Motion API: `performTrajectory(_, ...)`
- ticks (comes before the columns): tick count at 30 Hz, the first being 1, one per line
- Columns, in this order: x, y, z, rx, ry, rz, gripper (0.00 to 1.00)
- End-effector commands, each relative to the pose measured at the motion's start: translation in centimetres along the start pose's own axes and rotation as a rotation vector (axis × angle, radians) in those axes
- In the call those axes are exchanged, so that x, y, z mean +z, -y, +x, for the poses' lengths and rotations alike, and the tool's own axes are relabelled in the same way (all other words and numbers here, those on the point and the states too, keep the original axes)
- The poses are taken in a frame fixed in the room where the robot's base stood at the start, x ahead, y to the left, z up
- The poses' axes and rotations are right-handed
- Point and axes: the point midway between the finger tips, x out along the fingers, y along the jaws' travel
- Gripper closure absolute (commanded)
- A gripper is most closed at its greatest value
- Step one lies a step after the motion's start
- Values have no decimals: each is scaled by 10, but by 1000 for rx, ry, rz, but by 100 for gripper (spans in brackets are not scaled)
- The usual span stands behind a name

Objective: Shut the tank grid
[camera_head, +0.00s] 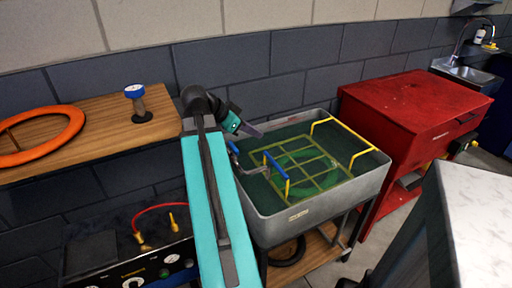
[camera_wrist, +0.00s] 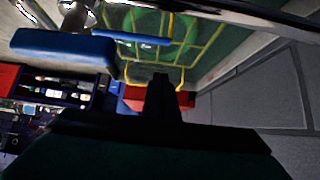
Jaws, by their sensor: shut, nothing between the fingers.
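The grey tank (camera_head: 310,211) holds green water. Its yellow grid (camera_head: 307,166) lies across the inside, and a blue bar handle (camera_head: 275,165) stands on the grid's left side. The grid (camera_wrist: 180,35) and blue handle (camera_wrist: 131,38) also show in the wrist view. I cannot tell exactly how the grid's edges sit against the tank walls. My gripper (camera_head: 256,131) is above the tank's back left rim, apart from the handle. In the wrist view its dark fingers (camera_wrist: 164,92) are shut with nothing between them.
A metal tap with a blue lever (camera_head: 234,149) stands at the tank's left side, close under my gripper. A red cabinet (camera_head: 415,112) stands right; a wooden shelf (camera_head: 100,135) is left. The block wall is behind.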

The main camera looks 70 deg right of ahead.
Motion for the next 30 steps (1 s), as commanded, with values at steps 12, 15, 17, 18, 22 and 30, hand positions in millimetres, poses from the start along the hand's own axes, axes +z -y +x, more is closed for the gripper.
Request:
performTrajectory(12,10,-37,-11,0,-1,2,100)
performTrajectory(15,10,-38,-12,0,-1,2,100)
performTrajectory(17,10,-39,-13,-1,-1,1,100)
performTrajectory(18,11,-40,-13,-1,-1,1,100)
performTrajectory(22,11,-44,-14,0,-1,2,100)
performTrajectory(30,12,-51,-17,1,-1,3,100)
